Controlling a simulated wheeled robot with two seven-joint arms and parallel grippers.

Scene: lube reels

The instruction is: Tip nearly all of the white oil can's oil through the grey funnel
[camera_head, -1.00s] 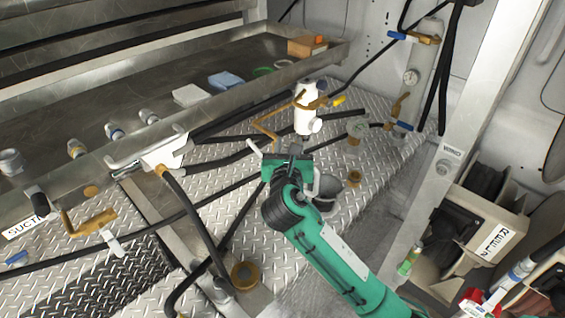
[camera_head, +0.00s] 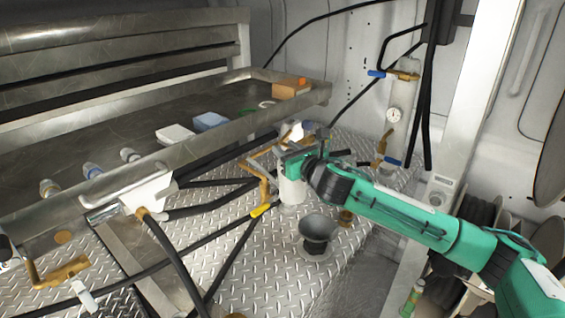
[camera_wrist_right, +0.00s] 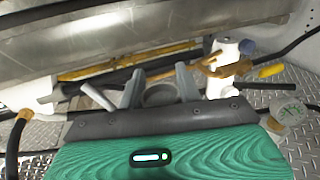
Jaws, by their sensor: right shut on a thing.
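My right gripper (camera_head: 293,160), its arm coming in from the right, is shut on the white oil can (camera_head: 292,191). The can's pale body shows below the jaws and looks near upright. In the right wrist view a round grey rim (camera_wrist_right: 160,95) lies between the two fingers. The grey funnel (camera_head: 318,229) stands mouth up on the chequered deck, just below and right of the can in the picture. The can and the funnel look apart. Whether the can touches the deck cannot be told, and no oil is seen flowing. My left gripper is out of view.
A white post with brass fittings (camera_wrist_right: 226,66) stands close beside the gripper. A brass pipe with a yellow end (camera_head: 262,209) is left of the can. The metal tray (camera_head: 200,150) and black hoses lie behind. Deck (camera_head: 265,265) in front is fairly clear.

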